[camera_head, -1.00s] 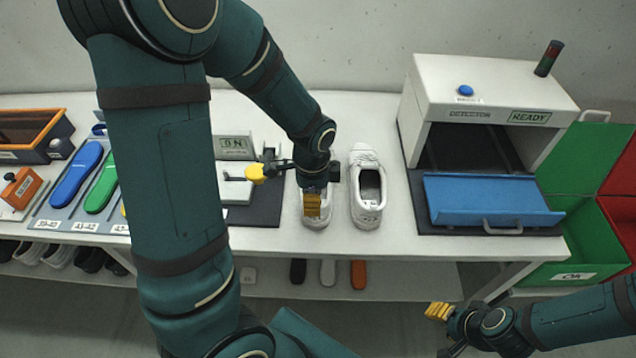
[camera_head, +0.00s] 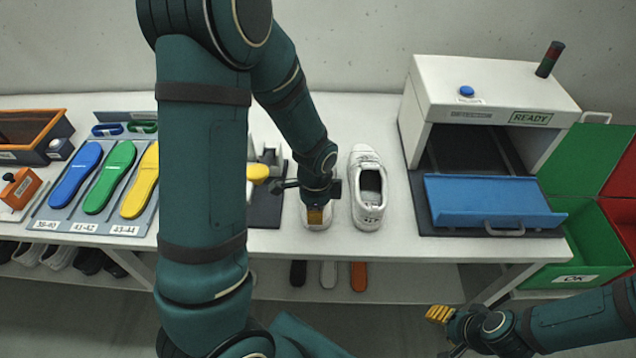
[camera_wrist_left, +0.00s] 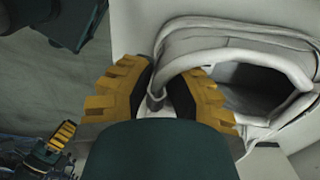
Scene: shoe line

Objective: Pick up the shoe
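Two white shoes stand side by side on the table. The left shoe (camera_head: 309,222) is mostly hidden under my left gripper (camera_head: 317,216). The right shoe (camera_head: 368,190) stands free, toe toward the wall. In the left wrist view my left gripper (camera_wrist_left: 168,82) has its yellow fingers on either side of the heel collar of the left shoe (camera_wrist_left: 235,48), one outside and one at the opening. Whether both fingers press on the collar cannot be made out. My right gripper (camera_head: 438,328) is in front of the table at the lower right, away from the shoes; its finger gap does not show clearly.
A detector (camera_head: 490,85) with a blue tray (camera_head: 490,203) stands right of the shoes. Green (camera_head: 575,240) and red (camera_head: 620,225) bins are beyond it. Coloured insoles (camera_head: 110,178) lie at left, and a dark mat (camera_head: 262,212) adjoins the left shoe.

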